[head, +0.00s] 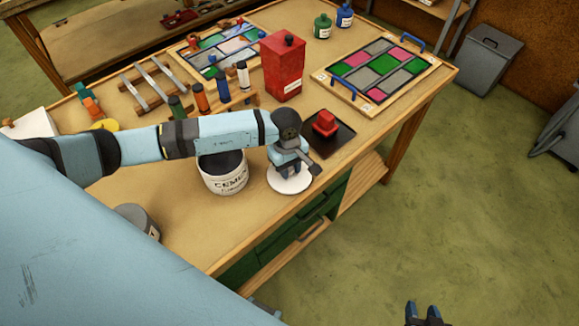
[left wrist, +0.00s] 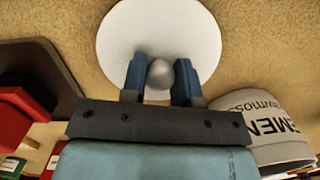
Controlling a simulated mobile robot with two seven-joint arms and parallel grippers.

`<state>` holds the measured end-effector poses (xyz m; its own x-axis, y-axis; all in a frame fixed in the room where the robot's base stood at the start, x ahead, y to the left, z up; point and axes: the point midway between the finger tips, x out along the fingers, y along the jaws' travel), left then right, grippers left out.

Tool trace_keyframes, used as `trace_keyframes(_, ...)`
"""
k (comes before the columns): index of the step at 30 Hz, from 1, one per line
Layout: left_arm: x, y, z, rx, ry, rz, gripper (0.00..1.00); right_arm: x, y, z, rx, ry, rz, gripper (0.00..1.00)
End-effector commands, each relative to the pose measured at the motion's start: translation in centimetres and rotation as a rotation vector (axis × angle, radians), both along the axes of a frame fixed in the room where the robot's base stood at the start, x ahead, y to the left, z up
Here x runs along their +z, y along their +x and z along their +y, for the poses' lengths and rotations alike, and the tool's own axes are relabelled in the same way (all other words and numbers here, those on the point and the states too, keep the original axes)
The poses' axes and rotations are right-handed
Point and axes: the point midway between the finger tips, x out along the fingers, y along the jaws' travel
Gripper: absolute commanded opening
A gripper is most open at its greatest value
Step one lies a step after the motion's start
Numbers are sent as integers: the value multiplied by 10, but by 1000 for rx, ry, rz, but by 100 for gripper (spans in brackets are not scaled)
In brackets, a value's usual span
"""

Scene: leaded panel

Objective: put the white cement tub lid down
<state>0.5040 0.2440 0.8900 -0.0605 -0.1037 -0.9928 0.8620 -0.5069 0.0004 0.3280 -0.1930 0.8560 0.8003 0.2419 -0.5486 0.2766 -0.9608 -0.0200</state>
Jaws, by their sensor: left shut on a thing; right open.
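The white cement tub lid (head: 289,184) is a round disc with a grey ball knob (left wrist: 160,73). It is right of the open cement tub (head: 226,181), close over the bench top near its front edge. I cannot tell whether it touches the wood. My left gripper (head: 289,172) points down and is shut on the knob, one blue finger on each side in the left wrist view. The tub stands upright with a dark inside; my left arm passes over its back rim. My right gripper (head: 423,308) is open and empty at the bottom edge, over the floor.
A black tray (head: 341,138) with a red block (head: 326,123) lies just behind the lid. A red canister (head: 283,68), bottles and two leaded panels (head: 405,72) fill the back. A grey pot (head: 137,220) stands front left. Bare bench lies in front of the tub.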

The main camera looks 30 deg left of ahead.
Motion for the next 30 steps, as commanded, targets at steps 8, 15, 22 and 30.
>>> trace_keyframes(8,0,0,0,0,0,0,54,-1,0,-1,-1,-1,1,43)
trace_keyframes(15,6,1,0,0,-1,-1,54,4,0,-1,-1,-1,1,43)
trace_keyframes(22,48,5,5,-1,0,-6,54,-4,0,-1,-1,0,-1,43)
trace_keyframes(30,101,7,11,0,0,-4,54,-13,0,-1,-1,-1,2,43)
